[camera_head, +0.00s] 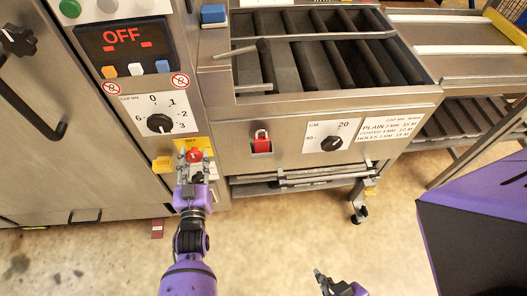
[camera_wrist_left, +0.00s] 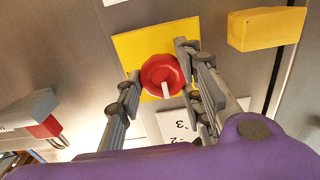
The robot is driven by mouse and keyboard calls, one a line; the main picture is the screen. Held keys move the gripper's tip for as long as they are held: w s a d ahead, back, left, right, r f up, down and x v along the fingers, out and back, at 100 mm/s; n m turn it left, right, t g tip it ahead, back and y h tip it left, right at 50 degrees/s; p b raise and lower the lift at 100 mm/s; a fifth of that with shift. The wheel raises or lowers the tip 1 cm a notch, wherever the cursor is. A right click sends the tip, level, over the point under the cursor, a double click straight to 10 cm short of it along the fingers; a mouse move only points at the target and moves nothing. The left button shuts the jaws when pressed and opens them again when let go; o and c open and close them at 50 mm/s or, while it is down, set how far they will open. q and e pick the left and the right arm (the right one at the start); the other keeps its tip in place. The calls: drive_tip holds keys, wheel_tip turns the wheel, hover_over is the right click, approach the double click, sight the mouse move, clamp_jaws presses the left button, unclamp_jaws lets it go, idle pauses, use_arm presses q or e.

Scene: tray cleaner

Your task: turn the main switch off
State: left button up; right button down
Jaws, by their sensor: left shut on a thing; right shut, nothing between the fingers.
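The main switch is a red round knob (camera_head: 194,156) on a yellow plate, low on the machine's front. In the left wrist view the red knob (camera_wrist_left: 158,72) sits on its yellow plate (camera_wrist_left: 135,45). Its white mark points down in that picture, towards the numbered dial plate (camera_wrist_left: 180,124). My left gripper (camera_head: 191,160) is shut on the knob, one finger on each side; its fingers also show in the left wrist view (camera_wrist_left: 157,72). My right gripper (camera_head: 319,274) is shut and empty, low over the floor, away from the machine.
A display (camera_head: 124,46) reads OFF in red. Below it is a black dial (camera_head: 160,123). A yellow block (camera_head: 162,163) sticks out left of the knob. A red padlock-like part (camera_head: 261,143) and a second dial (camera_head: 332,143) are to the right. Open floor lies in front.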

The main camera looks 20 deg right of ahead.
use_arm(q)
drive_tip(key=shift+s+d+f, duration=0.25)
drive_tip(key=shift+f, duration=0.05)
use_arm(e)
drive_tip(key=shift+w, duration=0.15)
use_arm(q)
drive_tip(key=o, duration=1.1)
drive_tip(key=shift+c, duration=0.2)
drive_tip(key=shift+r, duration=0.1)
drive_tip(key=shift+w+a, duration=0.1)
drive_tip(key=shift+r, duration=0.1)
drive_tip(key=shift+s+a, duration=0.1)
drive_tip(key=shift+s, duration=0.1)
drive_tip(key=v, duration=1.1)
drive_tip(key=shift+s, duration=0.3)
use_arm(e)
drive_tip(key=shift+w+a+r, duration=0.15)
drive_tip(key=shift+w+r, duration=0.05)
drive_tip(key=shift+w, duration=0.6)
